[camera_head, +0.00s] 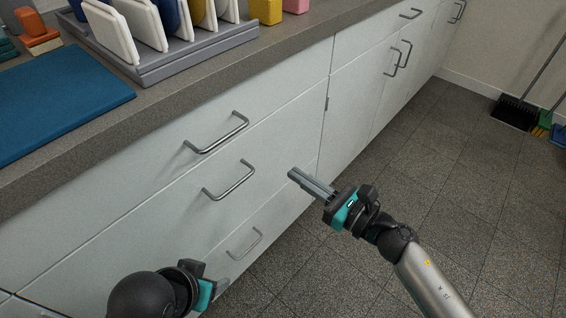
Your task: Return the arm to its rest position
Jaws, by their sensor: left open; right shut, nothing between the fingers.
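My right gripper (293,174) is shut and empty. It is in the air in front of the cabinet, right of the drawer handles, with its fingers pointing up and left. Its arm comes in from the lower right. My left gripper (219,286) is low in the picture, in front of the bottom drawer. It is open, and its fingers are mostly hidden behind its own wrist. No object shows in either gripper.
White drawers carry metal handles (219,134), (231,182) and (245,243). The counter holds a blue board (60,100) and a grey rack (165,66) with upright boards. Open tiled floor (440,190) lies to the right; a broom (515,112) stands by the far wall.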

